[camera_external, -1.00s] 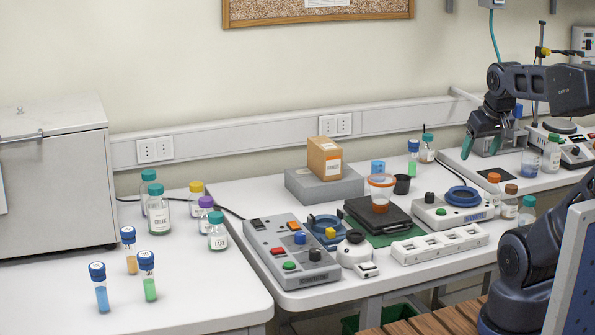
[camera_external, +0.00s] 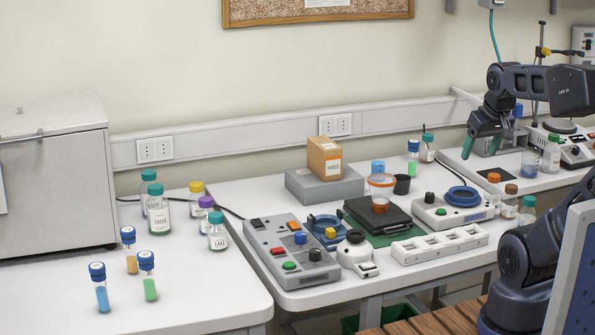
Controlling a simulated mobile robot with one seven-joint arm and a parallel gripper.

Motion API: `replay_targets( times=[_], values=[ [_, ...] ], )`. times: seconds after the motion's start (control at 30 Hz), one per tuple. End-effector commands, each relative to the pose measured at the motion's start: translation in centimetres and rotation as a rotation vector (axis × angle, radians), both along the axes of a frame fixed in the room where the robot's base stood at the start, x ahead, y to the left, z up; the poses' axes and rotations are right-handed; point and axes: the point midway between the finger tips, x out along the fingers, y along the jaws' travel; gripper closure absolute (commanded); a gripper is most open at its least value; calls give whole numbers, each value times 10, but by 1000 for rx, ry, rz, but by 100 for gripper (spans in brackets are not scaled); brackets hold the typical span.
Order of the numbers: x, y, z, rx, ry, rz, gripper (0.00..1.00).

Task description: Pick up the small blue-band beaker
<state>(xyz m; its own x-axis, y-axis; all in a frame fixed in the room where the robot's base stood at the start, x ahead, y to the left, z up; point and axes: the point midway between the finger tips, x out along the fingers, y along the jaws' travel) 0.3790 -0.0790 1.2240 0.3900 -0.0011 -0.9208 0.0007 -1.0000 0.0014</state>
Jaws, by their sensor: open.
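A small clear beaker with blue on it (camera_external: 530,163) stands on the right-hand bench, to the right of my gripper. A small blue cup-like vessel (camera_external: 378,168) stands at the back of the middle bench; I cannot tell for certain which of the two is the blue-band beaker. My gripper (camera_external: 481,148) is open and empty, pointing down with green-tipped fingers. It is above the left part of the right-hand bench, apart from both vessels.
An orange-banded beaker (camera_external: 381,187) stands on a black scale (camera_external: 362,214). A black cup (camera_external: 402,184) is near the blue vessel. A green-capped bottle (camera_external: 551,153) stands close right of the clear beaker. Orange- and brown-capped bottles (camera_external: 493,188) stand on the middle bench's right side.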

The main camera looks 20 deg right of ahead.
Motion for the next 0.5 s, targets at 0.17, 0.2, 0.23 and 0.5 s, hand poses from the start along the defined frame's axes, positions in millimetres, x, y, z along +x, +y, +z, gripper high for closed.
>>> replay_targets(
  times=[0.17,0.2,0.23,0.5],
  values=[
    [0,0,0,0,0,0,31],
    [0,0,0,0,0,0,31],
    [1,0,1,1,0,-2,31],
    [40,-1,21,38,31,-84,31]
  ],
)
